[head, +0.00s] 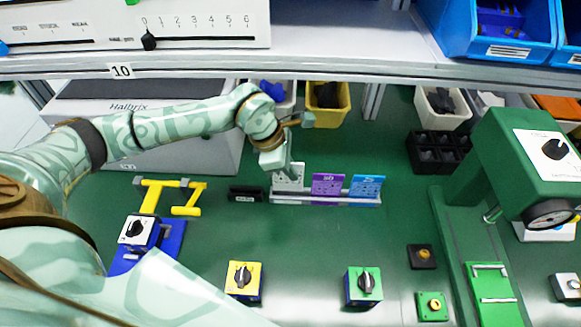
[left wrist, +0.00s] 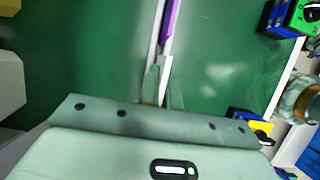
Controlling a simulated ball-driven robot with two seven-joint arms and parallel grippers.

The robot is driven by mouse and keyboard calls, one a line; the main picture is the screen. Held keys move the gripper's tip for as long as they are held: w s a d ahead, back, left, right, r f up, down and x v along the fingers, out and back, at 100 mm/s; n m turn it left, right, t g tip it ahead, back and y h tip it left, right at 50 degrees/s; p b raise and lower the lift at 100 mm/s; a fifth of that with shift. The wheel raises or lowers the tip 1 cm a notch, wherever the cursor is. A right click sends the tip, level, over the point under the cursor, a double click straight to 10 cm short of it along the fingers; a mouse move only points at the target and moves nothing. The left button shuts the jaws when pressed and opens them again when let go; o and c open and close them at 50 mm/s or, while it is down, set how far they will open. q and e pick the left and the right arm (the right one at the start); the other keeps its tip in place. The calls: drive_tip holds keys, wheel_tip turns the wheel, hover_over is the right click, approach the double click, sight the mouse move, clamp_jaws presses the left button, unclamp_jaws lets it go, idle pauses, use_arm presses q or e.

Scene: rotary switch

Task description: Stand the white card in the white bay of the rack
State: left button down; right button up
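The white card (head: 289,180) stands upright at the left end of the pale rack (head: 325,200), left of a purple card (head: 327,184) and a blue card (head: 366,186). My left gripper (head: 289,166) is at the white card's top from above. In the left wrist view the white card (left wrist: 165,72) shows edge-on between the close-set fingers of my left gripper (left wrist: 163,92), which look shut on it. The purple card (left wrist: 170,18) is beyond, in line with it. The bay's colour under the white card is hidden. My right gripper is not in view.
A small black block (head: 247,194) sits just left of the rack. A yellow frame (head: 170,196) stands farther left. Boxes with rotary switches (head: 243,281) (head: 364,286) stand in front. A shelf (head: 330,65) overhangs the back. Green table between rack and switches is clear.

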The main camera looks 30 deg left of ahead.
sight(299, 191)
use_arm(q)
drive_tip(key=shift+f+b, duration=0.9)
drive_tip(key=shift+f, duration=0.95)
drive_tip(key=c, duration=1.6)
unclamp_jaws()
drive_tip(key=shift+o, duration=0.2)
drive_tip(key=p+v, duration=0.3)
drive_tip(key=v, duration=1.3)
drive_tip(key=shift+r, duration=0.15)
drive_tip(key=shift+a, duration=0.15)
wheel_tip(299, 191, up, 9)
drive_tip(key=p, duration=0.7)
